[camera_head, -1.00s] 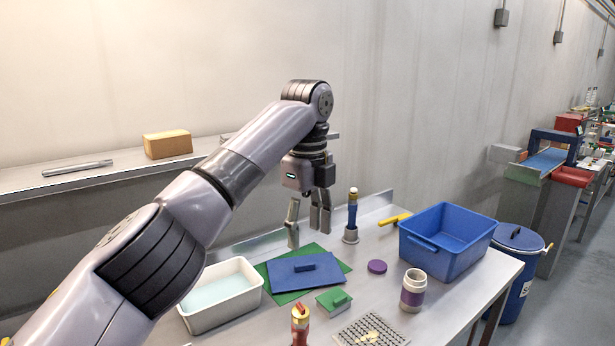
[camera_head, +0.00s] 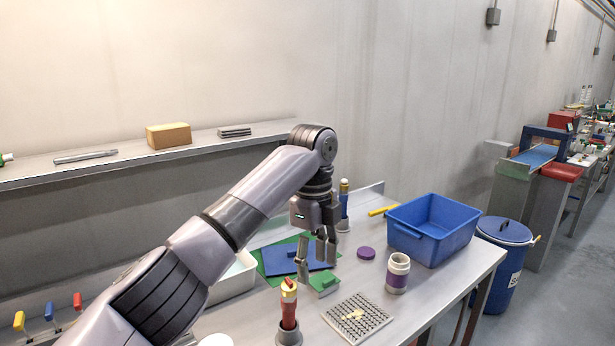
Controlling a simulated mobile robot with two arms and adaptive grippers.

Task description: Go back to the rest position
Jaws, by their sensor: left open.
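My left gripper (camera_head: 317,258) is open and points down above the metal table (camera_head: 432,288). Nothing shows between its fingers. It hangs in front of a blue lid (camera_head: 283,261) on a green mat (camera_head: 262,258) and partly covers them. A small green block with a handle (camera_head: 324,282) is just below the fingertips; I cannot tell whether they touch it. My left arm reaches in from the lower left and hides part of a white tub (camera_head: 240,272). My right gripper is not in view.
A blue bin (camera_head: 437,222), an open white-and-purple jar (camera_head: 397,272), a purple disc (camera_head: 366,253) and a perforated rack with chips (camera_head: 352,316) stand on the table. A red-and-yellow tool (camera_head: 289,308) stands upright in front. A blue barrel (camera_head: 503,250) is beyond the right edge.

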